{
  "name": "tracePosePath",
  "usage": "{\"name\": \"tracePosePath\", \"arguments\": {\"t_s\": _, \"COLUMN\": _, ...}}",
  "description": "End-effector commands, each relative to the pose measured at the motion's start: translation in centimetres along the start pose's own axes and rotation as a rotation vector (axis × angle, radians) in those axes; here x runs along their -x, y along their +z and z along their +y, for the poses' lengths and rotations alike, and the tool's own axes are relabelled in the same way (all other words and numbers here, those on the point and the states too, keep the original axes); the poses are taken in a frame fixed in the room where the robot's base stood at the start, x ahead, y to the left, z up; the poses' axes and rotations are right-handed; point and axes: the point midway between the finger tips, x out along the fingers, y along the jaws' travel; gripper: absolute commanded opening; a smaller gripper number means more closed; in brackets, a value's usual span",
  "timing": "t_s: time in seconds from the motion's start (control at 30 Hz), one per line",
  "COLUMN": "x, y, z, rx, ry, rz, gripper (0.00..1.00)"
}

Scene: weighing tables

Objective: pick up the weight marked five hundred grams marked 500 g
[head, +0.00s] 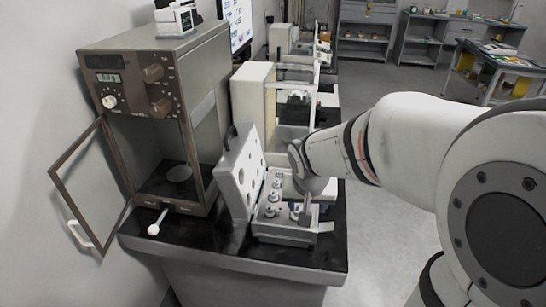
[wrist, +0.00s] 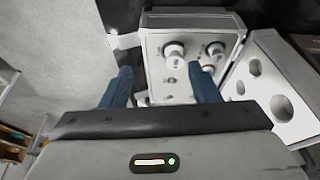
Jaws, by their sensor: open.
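An open weight box (head: 285,237) stands on the black table top, with several silver weights (head: 270,211) upright in it. The box (wrist: 150,40) also shows in the wrist view, with one weight (wrist: 174,53) ahead of and between my fingertips and another weight (wrist: 215,49) further right. The markings are too small to read, so I cannot tell which is the 500 g weight. My gripper (wrist: 161,70) is open, its two blue fingers apart, with nothing seen held between them. In the head view my gripper (head: 306,213) is at the box's right side, partly hiding it.
The box's raised lid (head: 240,172) with round holes stands at its left. A brown balance (head: 150,105) with its glass door (head: 88,185) open stands further left. Other instruments stand behind the box. Open floor lies to the right of the table (head: 225,240).

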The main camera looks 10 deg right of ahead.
Motion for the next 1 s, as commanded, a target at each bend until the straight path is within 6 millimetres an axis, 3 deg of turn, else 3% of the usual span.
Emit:
{"name": "tracePosePath", "arguments": {"t_s": 0.1, "x": -1.3, "y": -2.2, "z": -1.4, "rx": -0.038, "ry": 0.0, "rz": 0.023, "gripper": 0.56}}
{"name": "tracePosePath", "arguments": {"t_s": 0.23, "x": -2.4, "y": -3.3, "z": -2.3, "rx": -0.065, "ry": -0.005, "rz": 0.041, "gripper": 0.56}}
{"name": "tracePosePath", "arguments": {"t_s": 0.83, "x": -9.3, "y": -3.7, "z": -2.5, "rx": -0.069, "ry": -0.006, "rz": 0.042, "gripper": 0.56}}
{"name": "tracePosePath", "arguments": {"t_s": 1.0, "x": -10.3, "y": -3.8, "z": -2.5, "rx": -0.069, "ry": -0.008, "rz": 0.044, "gripper": 0.56}}
